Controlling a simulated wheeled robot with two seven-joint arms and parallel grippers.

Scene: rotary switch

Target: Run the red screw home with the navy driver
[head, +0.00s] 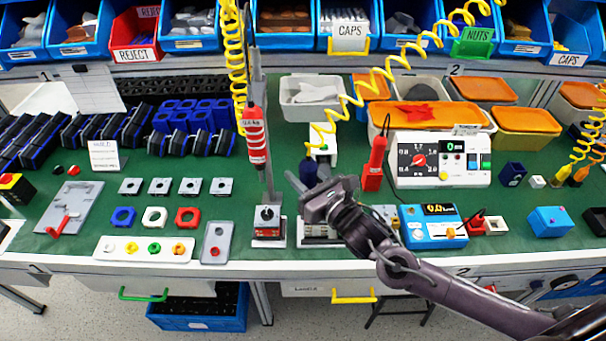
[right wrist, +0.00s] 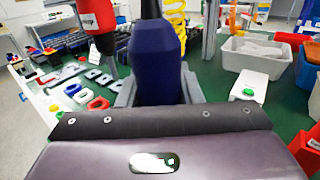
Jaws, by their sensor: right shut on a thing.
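My right gripper (head: 305,188) is shut on the navy driver (right wrist: 155,65), above the green bench just right of the middle post. In the right wrist view the driver's thick dark-blue body stands up between the fingers (right wrist: 155,93). In the head view only a small dark-blue part of the driver (head: 308,172) shows above the gripper. The driver's tip is hidden, and I cannot make out the red screw in either view. A switch unit (head: 268,215) with a dark knob stands left of the gripper. My left gripper is not in view.
A red driver (head: 255,135) hangs on a yellow coiled cord beside the post. A fixture (head: 318,232) sits below my gripper, partly hidden. A red tool (head: 376,152), a white test box (head: 440,162) and a blue meter (head: 432,228) stand to the right. A white parts tray (head: 145,258) lies left.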

